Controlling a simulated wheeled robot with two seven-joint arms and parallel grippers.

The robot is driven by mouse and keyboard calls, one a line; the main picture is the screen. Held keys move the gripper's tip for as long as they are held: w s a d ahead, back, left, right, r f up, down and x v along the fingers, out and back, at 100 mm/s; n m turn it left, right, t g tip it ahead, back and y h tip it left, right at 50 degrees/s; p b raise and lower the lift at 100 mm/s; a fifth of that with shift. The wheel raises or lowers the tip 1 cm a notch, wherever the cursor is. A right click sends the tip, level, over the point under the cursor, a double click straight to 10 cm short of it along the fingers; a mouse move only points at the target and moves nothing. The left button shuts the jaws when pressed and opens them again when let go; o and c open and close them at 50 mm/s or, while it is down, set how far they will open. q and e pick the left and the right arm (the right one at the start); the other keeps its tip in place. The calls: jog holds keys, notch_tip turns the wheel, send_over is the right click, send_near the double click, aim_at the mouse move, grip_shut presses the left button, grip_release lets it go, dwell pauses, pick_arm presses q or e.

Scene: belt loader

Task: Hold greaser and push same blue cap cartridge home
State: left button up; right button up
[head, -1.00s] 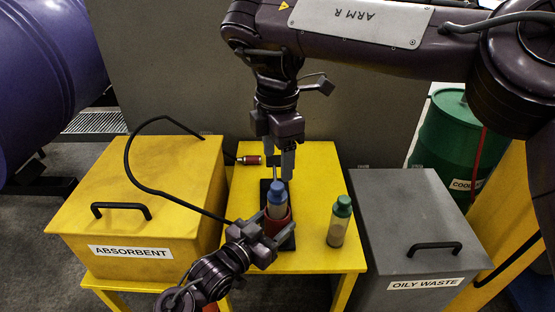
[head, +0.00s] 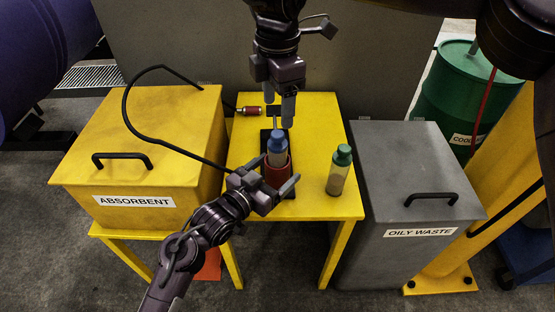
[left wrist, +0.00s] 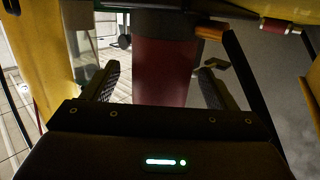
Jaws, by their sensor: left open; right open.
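In the left wrist view the greaser (left wrist: 163,72) stands between the two fingers, with gaps visible on both sides. My right gripper (head: 279,119) is open and empty, pointing down just above or behind the blue cap; its exact clearance cannot be told. A green cap cartridge (head: 339,170) stands apart on the right.
The yellow absorbent box (head: 140,135) stands left of the table (head: 313,130), the grey oily waste box (head: 410,165) right. A black hose runs from a red-handled fitting (head: 249,111) across the box toward the greaser. A green drum (head: 450,105) stands behind right.

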pick_arm(q)
jog(key=v, duration=1.2)
